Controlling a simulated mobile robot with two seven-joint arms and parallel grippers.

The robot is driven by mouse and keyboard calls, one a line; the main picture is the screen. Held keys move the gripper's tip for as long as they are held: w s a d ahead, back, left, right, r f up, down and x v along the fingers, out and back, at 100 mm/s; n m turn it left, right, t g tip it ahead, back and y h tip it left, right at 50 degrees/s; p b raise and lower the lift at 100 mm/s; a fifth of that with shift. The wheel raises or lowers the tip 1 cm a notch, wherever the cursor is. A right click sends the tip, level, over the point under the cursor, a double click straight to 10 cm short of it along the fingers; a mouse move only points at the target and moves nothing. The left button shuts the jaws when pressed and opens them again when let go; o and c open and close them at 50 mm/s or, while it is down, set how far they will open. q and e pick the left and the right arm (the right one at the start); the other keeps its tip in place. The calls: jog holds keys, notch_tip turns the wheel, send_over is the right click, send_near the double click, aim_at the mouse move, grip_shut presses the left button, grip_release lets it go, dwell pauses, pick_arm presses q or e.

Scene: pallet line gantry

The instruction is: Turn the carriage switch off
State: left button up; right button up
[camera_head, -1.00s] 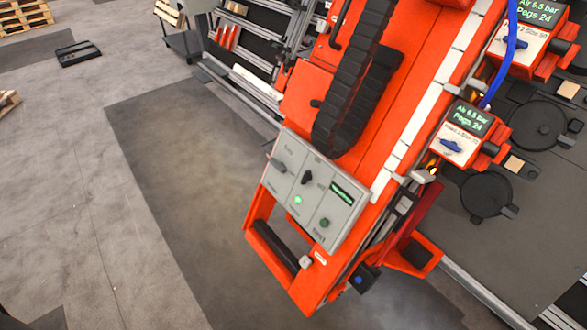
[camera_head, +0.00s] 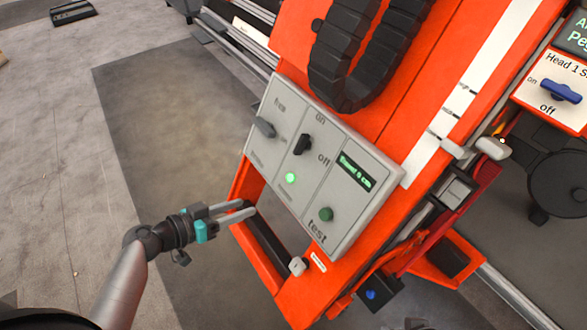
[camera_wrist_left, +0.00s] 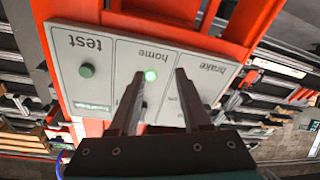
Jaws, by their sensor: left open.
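The carriage switch is a black knob (camera_head: 303,145) in the middle of a grey control panel (camera_head: 362,213). It lies between the labels "on" above and "off" to its right. The knob lies along the direction of "on". A green lamp (camera_head: 291,178) below it is lit. My left gripper (camera_head: 248,208) is open and empty, apart from the knob, below and left of the panel in the head view. In the left wrist view my open fingers (camera_wrist_left: 160,74) point at the panel, with the lit lamp (camera_wrist_left: 151,76) showing between them. The knob cannot be made out there. My right gripper is out of view.
The panel also carries a grey knob (camera_head: 265,127), a green test button (camera_head: 326,214) and a small display (camera_head: 355,172). A black handle bar (camera_head: 270,243) runs below it. A black cable chain (camera_head: 350,70) hangs above. Open floor (camera_head: 170,130) lies left.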

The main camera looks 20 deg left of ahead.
pick_arm(q)
notch_tip(320, 180, up, 10)
jog(key=w+m+t+h+b, duration=0.1)
jog(key=m+t+h+b, duration=0.2)
jog(key=m+h+b, duration=0.15)
send_near(297, 147)
jog(key=shift+y, duration=0.35)
jog(key=x, duration=0.8)
jog(key=shift+w+d+r+b, duration=0.1)
jog(key=shift+d+r+b, duration=0.05)
jog(key=shift+r+b, duration=0.15)
jog(key=shift+w+d+f, duration=0.1)
jog(key=shift+w+d, duration=0.2)
jog(key=shift+w, duration=0.05)
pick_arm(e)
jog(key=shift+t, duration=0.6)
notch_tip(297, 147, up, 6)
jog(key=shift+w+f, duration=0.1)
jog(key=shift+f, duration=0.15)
pick_arm(q)
grip_shut()
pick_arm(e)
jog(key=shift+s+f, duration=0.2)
